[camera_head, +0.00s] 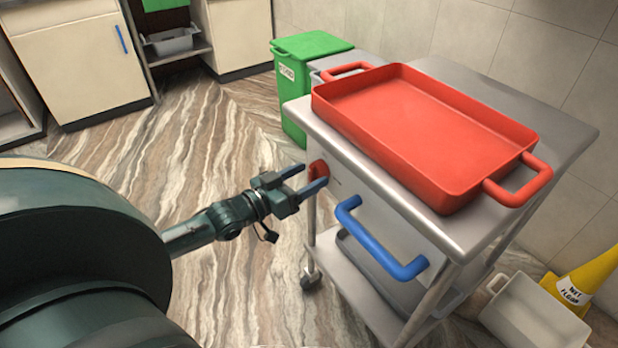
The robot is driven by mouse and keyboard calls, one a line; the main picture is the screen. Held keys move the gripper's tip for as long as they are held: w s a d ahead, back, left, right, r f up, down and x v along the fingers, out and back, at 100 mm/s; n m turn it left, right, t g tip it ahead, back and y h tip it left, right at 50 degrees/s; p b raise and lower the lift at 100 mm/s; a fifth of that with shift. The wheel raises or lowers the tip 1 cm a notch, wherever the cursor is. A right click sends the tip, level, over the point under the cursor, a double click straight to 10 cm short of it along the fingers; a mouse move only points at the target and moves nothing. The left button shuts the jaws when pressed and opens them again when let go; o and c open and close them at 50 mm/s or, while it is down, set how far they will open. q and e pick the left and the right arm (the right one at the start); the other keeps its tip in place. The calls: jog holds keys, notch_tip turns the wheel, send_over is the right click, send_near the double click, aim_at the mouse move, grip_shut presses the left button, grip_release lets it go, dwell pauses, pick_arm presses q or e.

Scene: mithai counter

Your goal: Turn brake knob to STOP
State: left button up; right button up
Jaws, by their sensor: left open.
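The red brake knob (317,168) is on the front panel of the steel cart (560,130), near its left corner. My left gripper (312,177) is open in front of the knob, its blue-tipped fingers pointing at it. One fingertip is by the knob's left side and the other overlaps its lower part. I cannot tell whether they touch it. The knob is partly hidden, and no STOP mark is readable. My right gripper is not in view.
A red tray (420,120) with two handles sits on the cart top. A blue drawer handle (380,245) sticks out right of the knob. A green bin (295,75) stands behind the cart. A white bin (530,315) and yellow wet-floor sign (590,275) are at right.

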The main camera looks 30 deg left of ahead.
pick_arm(q)
jog(key=shift+w+d, duration=0.2)
jog(key=shift+w, duration=0.35)
jog(key=shift+c, duration=0.5)
jog(key=c, duration=0.9)
